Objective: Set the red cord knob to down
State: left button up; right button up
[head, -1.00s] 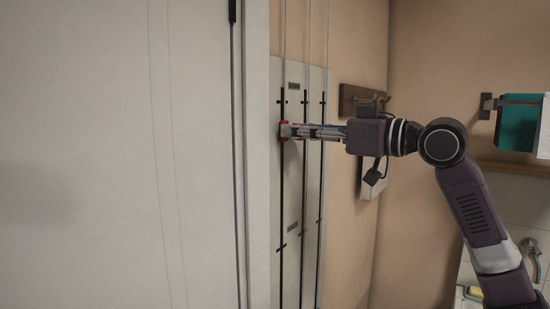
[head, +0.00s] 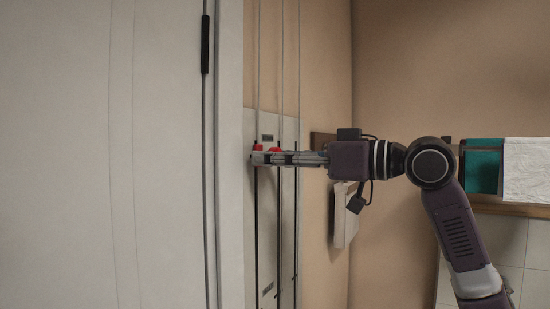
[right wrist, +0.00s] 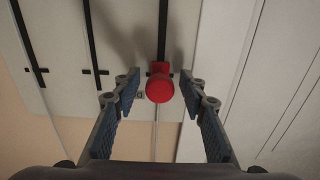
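The red cord knob (right wrist: 160,88) is a round red knob at one end of a dark slot in the right wrist view, beside a short dark crossbar. My right gripper (right wrist: 160,92) is open, with a finger on each side of the knob and a gap to both. In the head view, the knob (head: 258,148) shows just above the tips of my right gripper (head: 256,158), near the top of the slotted panel (head: 290,128). A second red patch shows slightly to the right; I cannot tell what it is. My left gripper is not in view.
Two more dark slots with crossbars run beside the knob's slot. Thin cords (head: 281,60) rise above the panel. A large pale door (head: 60,150) stands close on the left.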

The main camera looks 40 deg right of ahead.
jog(key=shift+s, duration=0.1)
jog(key=v, duration=1.2)
dwell(0.7)
